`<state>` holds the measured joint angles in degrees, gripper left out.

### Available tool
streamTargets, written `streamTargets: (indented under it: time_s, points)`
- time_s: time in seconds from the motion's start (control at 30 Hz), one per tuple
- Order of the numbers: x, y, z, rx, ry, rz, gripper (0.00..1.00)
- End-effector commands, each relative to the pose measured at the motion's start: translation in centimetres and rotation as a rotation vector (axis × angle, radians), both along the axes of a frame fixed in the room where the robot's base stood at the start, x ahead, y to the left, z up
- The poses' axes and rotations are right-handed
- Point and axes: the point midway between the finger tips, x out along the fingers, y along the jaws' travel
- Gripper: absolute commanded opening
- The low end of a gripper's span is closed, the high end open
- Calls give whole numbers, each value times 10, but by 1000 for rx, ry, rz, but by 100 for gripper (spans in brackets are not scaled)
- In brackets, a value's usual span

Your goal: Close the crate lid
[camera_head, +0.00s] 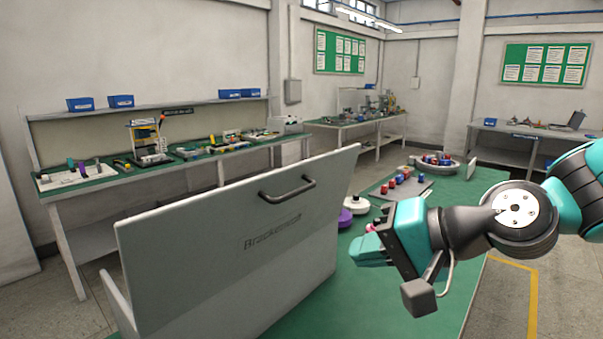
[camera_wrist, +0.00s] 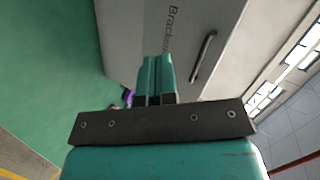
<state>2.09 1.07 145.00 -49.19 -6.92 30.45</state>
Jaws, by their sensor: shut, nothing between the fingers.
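The crate lid (camera_head: 235,240) is a large pale grey panel with dark lettering and a dark bar handle (camera_head: 288,189). It stands raised, close to upright and slightly tilted, on the green-topped table. Part of the crate's side wall (camera_head: 117,303) shows at its lower left; the rest is hidden behind the lid. My gripper (camera_head: 358,252) is shut and empty to the right of the lid, lower than the handle. In the wrist view the closed fingers (camera_wrist: 157,60) point toward the lid (camera_wrist: 150,30), with the handle (camera_wrist: 203,57) to their right. I cannot tell whether they touch it.
A purple disc (camera_head: 345,218) and a white round part (camera_head: 356,204) lie beyond my gripper. Further back are a dark mat (camera_head: 412,193) with red and blue pieces and a round tray (camera_head: 455,168). Workbenches line the walls. The table's near right part (camera_head: 440,300) is clear.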

Motion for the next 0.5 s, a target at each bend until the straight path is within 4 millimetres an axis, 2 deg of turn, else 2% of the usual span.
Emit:
streamTargets:
  time_s: [0.03, 0.1, 0.2, 0.37, 0.5]
  points:
    - [16, -8, 17, 88, 15, -88, 0]
    - [34, -17, 30, 198, 25, -188, 0]
    - [48, -25, 39, 296, 34, -270, 0]
    - [62, -19, 39, 330, 38, -296, 0]
    - [79, 0, 34, 326, 37, -291, 0]
